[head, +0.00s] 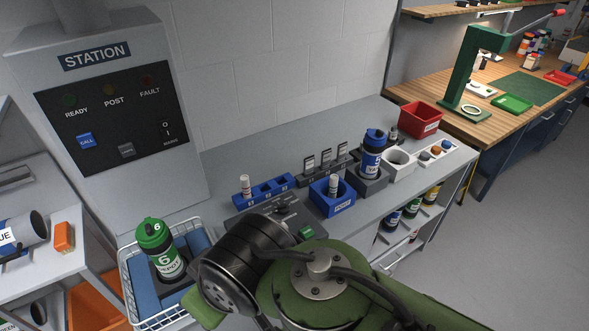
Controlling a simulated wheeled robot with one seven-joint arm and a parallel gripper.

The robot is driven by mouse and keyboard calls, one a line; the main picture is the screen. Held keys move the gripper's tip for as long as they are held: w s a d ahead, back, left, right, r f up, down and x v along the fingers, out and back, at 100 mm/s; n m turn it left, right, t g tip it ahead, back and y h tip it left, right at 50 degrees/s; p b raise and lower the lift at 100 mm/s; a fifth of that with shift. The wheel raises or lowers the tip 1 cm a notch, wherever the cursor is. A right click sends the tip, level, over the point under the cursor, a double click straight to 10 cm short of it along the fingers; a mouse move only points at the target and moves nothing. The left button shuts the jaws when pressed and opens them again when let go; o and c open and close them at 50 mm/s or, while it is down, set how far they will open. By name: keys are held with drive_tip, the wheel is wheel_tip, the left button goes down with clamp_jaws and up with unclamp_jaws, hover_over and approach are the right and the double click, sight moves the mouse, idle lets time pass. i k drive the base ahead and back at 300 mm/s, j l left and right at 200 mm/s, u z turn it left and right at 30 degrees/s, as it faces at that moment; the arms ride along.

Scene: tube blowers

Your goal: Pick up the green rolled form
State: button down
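I cannot make out a green rolled form for certain. A white roll (246,186) with a reddish band stands in a blue rack on the bench. Another pale roll (333,187) stands in a blue bin (331,201). A canister with a green cap and green label, marked 6 (160,250), stands upright in a white wire basket at the lower left. My gripper (228,313) is at the bottom, right of the basket, mostly hidden by my black wrist and green arm. Its fingertips are not clear, and I see nothing held.
A grey device (278,213) with a green part sits near my arm. The station panel (112,112) rises at left. Open floor is at right.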

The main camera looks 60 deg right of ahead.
sight(334, 179)
drive_tip(key=z, duration=2.2)
drive_tip(key=i+u, duration=0.1)
drive_tip(key=u, duration=0.35)
drive_tip(key=l+u, duration=0.15)
drive_tip(key=u, duration=0.3)
drive_tip(key=i+l+u, duration=0.1)
drive_tip(key=u, duration=0.35)
drive_tip(key=l+u, duration=0.15)
drive_tip(key=u, duration=0.3)
